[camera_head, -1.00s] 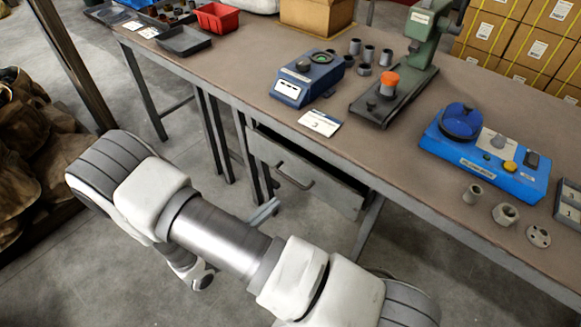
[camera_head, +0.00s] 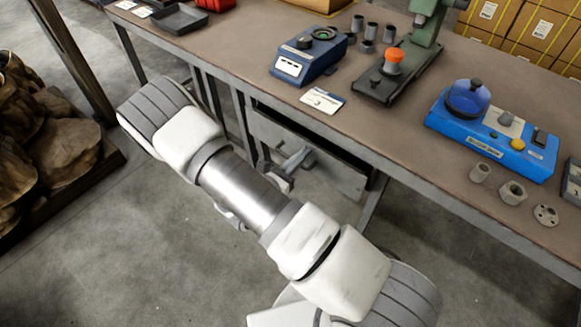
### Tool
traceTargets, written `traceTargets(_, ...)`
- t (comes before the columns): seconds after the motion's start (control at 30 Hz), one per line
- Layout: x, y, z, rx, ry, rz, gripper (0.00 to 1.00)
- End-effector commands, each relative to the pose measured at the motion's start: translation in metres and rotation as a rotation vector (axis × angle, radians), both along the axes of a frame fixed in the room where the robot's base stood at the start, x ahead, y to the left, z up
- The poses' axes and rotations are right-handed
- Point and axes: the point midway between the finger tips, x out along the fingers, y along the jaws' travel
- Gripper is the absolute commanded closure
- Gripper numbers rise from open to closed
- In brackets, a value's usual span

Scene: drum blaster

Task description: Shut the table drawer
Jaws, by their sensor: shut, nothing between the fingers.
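The grey table drawer (camera_head: 343,178) hangs under the front edge of the workbench (camera_head: 420,120). It stands partly open, with a dark gap between its front panel and the tabletop edge. My gripper (camera_head: 297,160) is at the drawer's front, low under the bench edge, around where the handle is. The gripper is shut and empty. I cannot tell whether the fingers touch the panel.
On the bench are a blue instrument (camera_head: 308,55), a white card (camera_head: 322,100), a green press (camera_head: 400,70) and a blue tester (camera_head: 492,130). Bench legs stand left of the drawer. Brown sacks (camera_head: 45,135) lie at far left. The floor in front is clear.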

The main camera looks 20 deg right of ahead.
Motion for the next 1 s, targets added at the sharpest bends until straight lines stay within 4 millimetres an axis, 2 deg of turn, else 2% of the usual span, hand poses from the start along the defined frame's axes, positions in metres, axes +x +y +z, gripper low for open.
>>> traceTargets(0.17,0.006,-0.008,0.0,0.001,0.001,0.0,1.0)
traceTargets(0.53,0.007,-0.01,0.0,0.0,0.0,0.0,1.0)
traceTargets(0.77,0.022,-0.03,0.001,-0.001,0.0,0.001,1.0)
traceTargets(1.0,0.022,-0.029,0.0,0.0,0.0,0.001,1.0)
